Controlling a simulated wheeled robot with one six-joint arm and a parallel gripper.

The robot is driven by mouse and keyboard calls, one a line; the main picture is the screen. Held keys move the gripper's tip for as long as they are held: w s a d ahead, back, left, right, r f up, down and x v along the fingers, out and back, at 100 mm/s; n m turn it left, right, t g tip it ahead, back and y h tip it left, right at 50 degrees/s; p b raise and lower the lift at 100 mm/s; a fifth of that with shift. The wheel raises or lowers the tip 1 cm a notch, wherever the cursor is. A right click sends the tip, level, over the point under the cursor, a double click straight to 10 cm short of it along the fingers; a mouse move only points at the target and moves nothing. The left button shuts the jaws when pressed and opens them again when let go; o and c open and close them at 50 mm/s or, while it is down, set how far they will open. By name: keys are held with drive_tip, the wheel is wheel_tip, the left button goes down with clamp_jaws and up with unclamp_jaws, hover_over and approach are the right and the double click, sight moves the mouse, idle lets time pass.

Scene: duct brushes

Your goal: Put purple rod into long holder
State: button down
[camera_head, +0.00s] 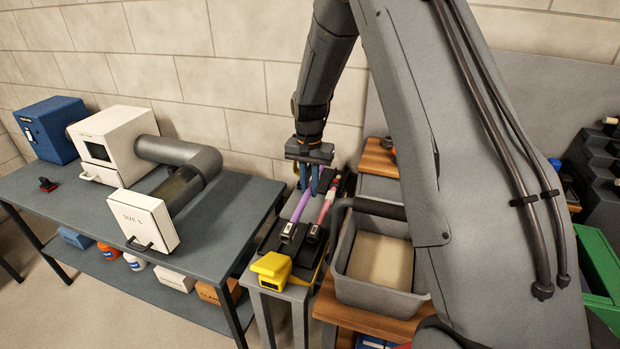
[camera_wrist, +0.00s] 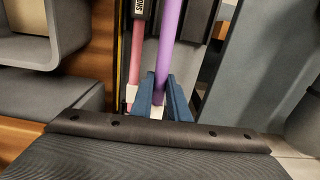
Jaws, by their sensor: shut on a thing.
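The purple rod (camera_head: 301,205) is between the blue fingers of my gripper (camera_head: 308,188), which is shut on it. The wrist view shows the rod (camera_wrist: 171,40) rising between the fingers (camera_wrist: 161,95), with a pale end near them. In the head view its lower end meets a black labelled block (camera_head: 288,233) on the dark rack; I cannot tell whether it is in it or over it. A pink rod (camera_head: 327,204) lies beside it, at another black block (camera_head: 314,234). In the wrist view, a label starting "SHO" (camera_wrist: 139,8) is by the pink rod (camera_wrist: 135,65). No "long" label is readable.
A yellow device (camera_head: 272,267) sits at the rack's front. A grey bin (camera_head: 340,285) stands close on the right. On the left, a grey bench (camera_head: 215,250) carries a white unit with a dark pipe (camera_head: 205,163) and a white "SIZE" box (camera_head: 140,222).

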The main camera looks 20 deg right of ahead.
drive_tip(key=shift+w+f, duration=0.2)
drive_tip(key=shift+f, duration=0.2)
drive_tip(key=shift+f+b, duration=1.45)
drive_tip(key=shift+f, duration=1.25)
drive_tip(key=c, duration=1.6)
unclamp_jaws()
drive_tip(key=shift+r, duration=0.1)
